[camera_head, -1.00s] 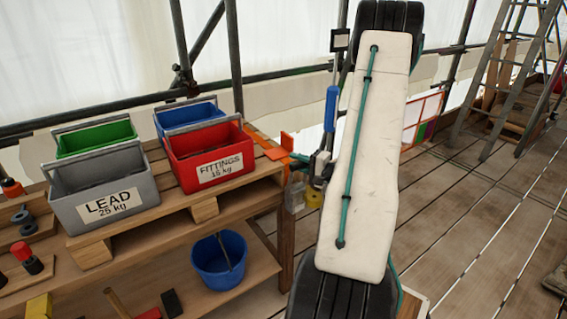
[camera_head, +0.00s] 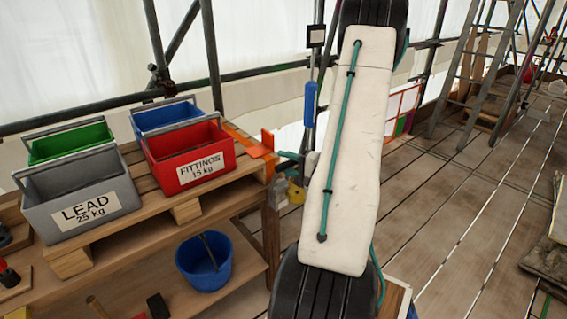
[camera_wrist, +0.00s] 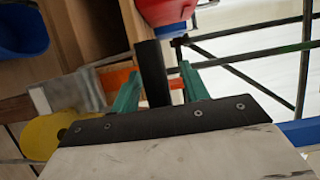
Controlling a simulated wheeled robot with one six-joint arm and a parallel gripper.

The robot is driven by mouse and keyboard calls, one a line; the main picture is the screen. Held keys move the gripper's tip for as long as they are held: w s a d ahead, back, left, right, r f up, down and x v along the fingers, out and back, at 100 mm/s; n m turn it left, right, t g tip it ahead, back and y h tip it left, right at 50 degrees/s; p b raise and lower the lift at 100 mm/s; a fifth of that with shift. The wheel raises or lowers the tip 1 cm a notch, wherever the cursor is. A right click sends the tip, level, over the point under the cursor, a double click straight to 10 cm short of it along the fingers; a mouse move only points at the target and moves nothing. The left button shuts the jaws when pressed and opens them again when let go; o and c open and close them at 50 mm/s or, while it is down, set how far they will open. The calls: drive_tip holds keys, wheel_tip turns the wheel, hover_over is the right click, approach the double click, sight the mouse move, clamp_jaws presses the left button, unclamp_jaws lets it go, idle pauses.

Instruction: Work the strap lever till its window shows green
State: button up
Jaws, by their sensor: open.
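A blue-handled lever (camera_head: 310,103) stands upright just left of my white arm in the head view, close to a scaffold pole. A small dark-framed square (camera_head: 316,36) above it has a pale face; I cannot tell if it is the window, and I see no green on it. My gripper (camera_wrist: 158,72) is open, with two teal fingers apart in the wrist view. A dark upright bar (camera_wrist: 152,72) shows between the fingers; I cannot tell how deep it lies. In the head view my gripper is mostly hidden behind my arm, low beside the orange bracket (camera_head: 267,141).
A wooden bench on the left carries a grey LEAD crate (camera_head: 82,200), a red FITTINGS crate (camera_head: 190,157), a green crate (camera_head: 70,140) and a blue crate (camera_head: 165,115). A blue bucket (camera_head: 204,262) sits below. Open plank floor (camera_head: 450,220) lies right.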

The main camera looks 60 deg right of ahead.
sight(292, 165)
drive_tip(key=s, duration=0.7)
drive_tip(key=shift+d, duration=0.25)
drive_tip(key=shift+m, duration=0.4)
drive_tip(key=a+r+n+g+y, duration=0.35)
drive_tip(key=a+g, duration=0.45)
drive_tip(key=a, duration=0.4)
drive_tip(key=a+r+n+g+y, duration=0.3)
drive_tip(key=a+g+y, duration=0.3)
drive_tip(key=a, duration=0.6)
drive_tip(key=s+a+r+n+g+h, duration=0.1)
drive_tip(key=s+a+r+n+h, duration=0.2)
drive_tip(key=a+r+n+h, duration=0.2)
drive_tip(key=s+a+r+n+g+h, duration=0.1)
drive_tip(key=s+a+r+n+h, duration=0.2)
drive_tip(key=a+r+n+h, duration=0.3)
drive_tip(key=a+r, duration=0.1)
drive_tip(key=a, duration=0.4)
drive_tip(key=shift+r+g, duration=0.25)
drive_tip(key=shift+g, duration=0.05)
